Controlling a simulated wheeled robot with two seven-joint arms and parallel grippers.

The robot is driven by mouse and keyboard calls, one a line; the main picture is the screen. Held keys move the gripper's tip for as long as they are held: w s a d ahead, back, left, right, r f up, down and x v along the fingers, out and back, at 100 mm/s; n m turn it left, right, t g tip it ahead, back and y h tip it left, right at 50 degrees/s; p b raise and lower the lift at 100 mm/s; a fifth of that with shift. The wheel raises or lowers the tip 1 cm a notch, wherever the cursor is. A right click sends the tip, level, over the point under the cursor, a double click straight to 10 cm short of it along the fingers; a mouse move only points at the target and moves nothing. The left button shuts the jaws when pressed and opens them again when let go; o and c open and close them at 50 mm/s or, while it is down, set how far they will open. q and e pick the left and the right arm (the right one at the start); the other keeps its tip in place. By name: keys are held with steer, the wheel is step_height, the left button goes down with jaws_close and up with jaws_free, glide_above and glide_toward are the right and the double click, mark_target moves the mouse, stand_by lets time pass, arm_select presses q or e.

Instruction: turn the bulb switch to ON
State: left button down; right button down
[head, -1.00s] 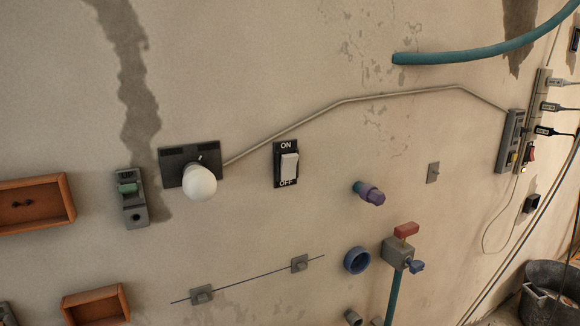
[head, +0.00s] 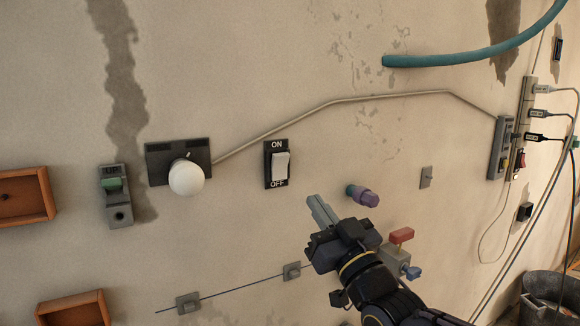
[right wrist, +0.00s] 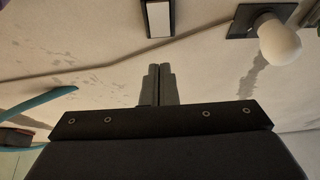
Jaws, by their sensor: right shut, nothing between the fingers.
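The bulb switch (head: 277,164) is a white rocker on a dark plate marked ON at the top and OFF at the bottom, fixed to the wall. It also shows in the right wrist view (right wrist: 158,19), cut by the top edge. The white round bulb (head: 186,178) is on a dark plate to its left, and it also shows in the right wrist view (right wrist: 279,42). My right gripper (head: 318,207) is shut and empty, below and right of the switch and apart from it. Its closed fingers also show in the right wrist view (right wrist: 158,84). My left gripper is not in view.
A purple knob (head: 363,195) and a valve with a red handle (head: 401,236) are close to my right gripper. A thin rod on grey brackets (head: 291,271) runs below the switch. The wall around the switch is clear. A teal hose (head: 450,59) hangs at upper right.

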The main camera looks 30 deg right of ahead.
mark_target(283, 156)
steer(key=p+x, duration=0.3)
steer(key=x, duration=0.9)
steer(key=shift+p, duration=0.4)
steer(key=shift+f, duration=0.1)
steer(key=shift+r+g+p, duration=0.25)
steer(key=shift+g+p, duration=0.15)
steer(key=shift+p, duration=0.1)
steer(key=shift+w, duration=0.1)
steer(key=shift+r+g+p, duration=0.35)
steer(key=shift+g+p, duration=0.25)
steer(key=shift+p, duration=0.2)
steer(key=g+p, duration=0.1)
steer(key=p, duration=0.2)
steer(key=w+r+g+p, duration=0.1)
steer(key=g+p, duration=0.1)
steer(key=p, duration=0.2)
steer(key=shift+r+g, duration=0.2)
steer(key=shift+g, duration=0.1)
steer(key=shift+f+p, duration=0.15)
steer(key=shift+p, duration=0.5)
